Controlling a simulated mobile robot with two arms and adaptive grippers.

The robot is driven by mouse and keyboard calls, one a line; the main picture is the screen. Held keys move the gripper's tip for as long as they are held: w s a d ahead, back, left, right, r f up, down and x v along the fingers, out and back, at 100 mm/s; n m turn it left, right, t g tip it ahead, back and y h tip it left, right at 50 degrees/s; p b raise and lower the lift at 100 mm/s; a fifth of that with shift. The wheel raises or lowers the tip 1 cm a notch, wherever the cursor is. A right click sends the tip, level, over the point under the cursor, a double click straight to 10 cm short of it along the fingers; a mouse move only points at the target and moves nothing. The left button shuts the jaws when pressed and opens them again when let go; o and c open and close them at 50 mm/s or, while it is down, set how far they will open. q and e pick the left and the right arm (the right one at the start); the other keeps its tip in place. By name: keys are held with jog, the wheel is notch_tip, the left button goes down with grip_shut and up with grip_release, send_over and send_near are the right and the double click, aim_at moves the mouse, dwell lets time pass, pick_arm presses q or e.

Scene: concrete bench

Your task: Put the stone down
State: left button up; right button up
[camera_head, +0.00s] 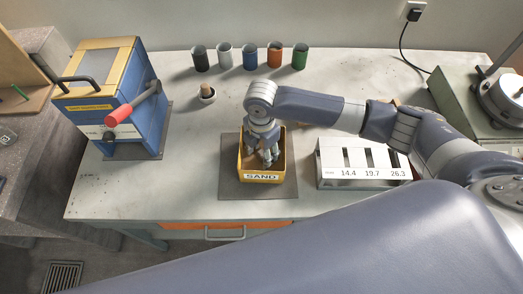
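My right gripper (269,160) points down into a yellow bin (262,178) labelled SAND, with its fingertips at or inside the rim. The fingers look close together, but I cannot tell whether they are shut or holding anything. I cannot make out a stone; the gripper and bin walls hide part of the bin's inside. The bin stands on a dark grey mat (230,190) on the bench. My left gripper is not in view.
A white slotted gauge box (360,181) marked 14.4, 19.7 and 26.3 stands right of the bin. A blue machine with a red-handled lever (119,116) stands left. Several coloured cups (250,60) line the back, near a small pot (207,97). Bench left of the mat is clear.

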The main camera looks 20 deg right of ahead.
aim_at(261, 154)
jog(key=shift+r, duration=0.55)
notch_tip(261, 154, up, 11)
jog(key=b, duration=0.1)
jog(key=shift+b, duration=0.4)
